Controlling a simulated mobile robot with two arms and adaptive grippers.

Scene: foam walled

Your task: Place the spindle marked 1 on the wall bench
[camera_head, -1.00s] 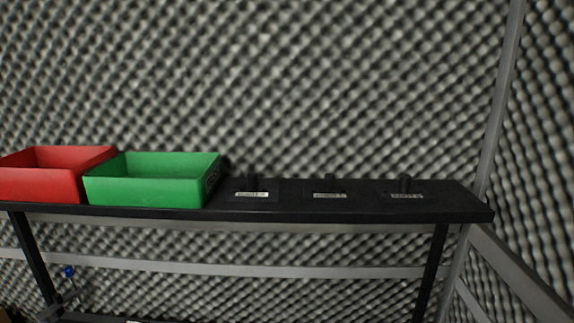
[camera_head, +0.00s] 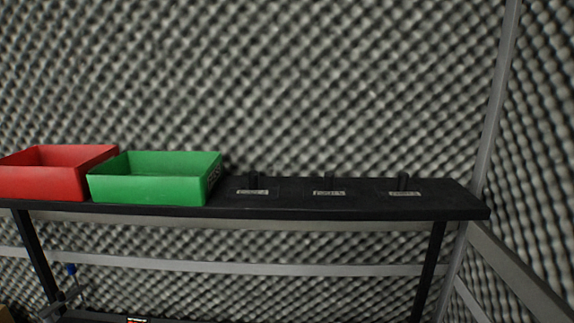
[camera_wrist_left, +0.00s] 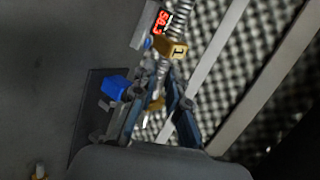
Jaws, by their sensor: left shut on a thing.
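The wall bench (camera_head: 350,206) is a black shelf along the foam wall in the head view. The label print is too small to read. In the left wrist view, my left gripper (camera_wrist_left: 158,98) is shut on the spindle (camera_wrist_left: 173,46), a ridged metal shaft with a tan block marked 1. Its lower part is partly hidden between the fingers. Neither gripper shows in the head view, and my right gripper is out of view.
A red bin (camera_head: 40,182) and a green bin (camera_head: 150,190) fill the bench's left half. A blue block (camera_wrist_left: 115,88) and a lit red display (camera_wrist_left: 161,20) show near the left gripper. A metal upright (camera_head: 497,110) stands beyond the bench's right end.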

